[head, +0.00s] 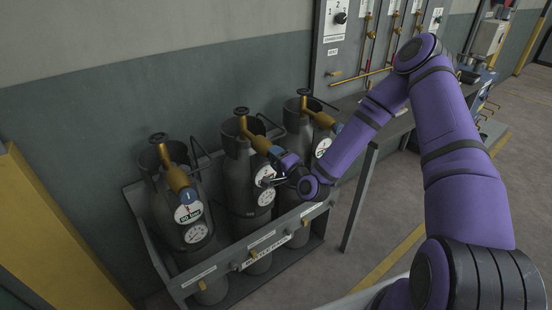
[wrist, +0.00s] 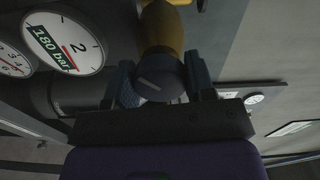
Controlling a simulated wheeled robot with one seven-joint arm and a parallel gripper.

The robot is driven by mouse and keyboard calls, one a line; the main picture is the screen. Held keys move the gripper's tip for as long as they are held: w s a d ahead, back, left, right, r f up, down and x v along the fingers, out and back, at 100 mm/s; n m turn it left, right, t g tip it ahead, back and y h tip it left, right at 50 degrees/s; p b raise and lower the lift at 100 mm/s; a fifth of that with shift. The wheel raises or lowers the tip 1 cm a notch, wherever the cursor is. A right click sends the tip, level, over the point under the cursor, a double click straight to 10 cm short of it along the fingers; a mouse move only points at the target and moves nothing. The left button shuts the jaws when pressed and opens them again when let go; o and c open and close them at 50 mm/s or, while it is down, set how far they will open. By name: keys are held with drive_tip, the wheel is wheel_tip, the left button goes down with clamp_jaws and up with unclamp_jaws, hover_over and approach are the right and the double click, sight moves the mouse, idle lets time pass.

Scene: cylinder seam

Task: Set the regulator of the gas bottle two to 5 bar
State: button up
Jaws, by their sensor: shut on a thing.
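Gas bottle two (head: 240,185) is the dark middle cylinder in the rack. Its brass regulator (head: 256,138) shows in both views. The gauge needle's reading is too cut off to tell. In the head view my gripper (head: 276,172) partly covers the knob and upper gauge.
Gas bottle one (head: 165,205) stands at left and another bottle (head: 297,130) at right, close beside the middle one. The rack's front rail (head: 268,242) runs before them. A wall panel (head: 340,50) with pipes and a bench (head: 385,130) are behind, right.

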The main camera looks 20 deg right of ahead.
drive_tip(key=shift+f, duration=0.1)
drive_tip(key=o, duration=0.9)
drive_tip(key=v, duration=1)
drive_tip(key=shift+s+d, duration=0.15)
drive_tip(key=shift+s, duration=0.25)
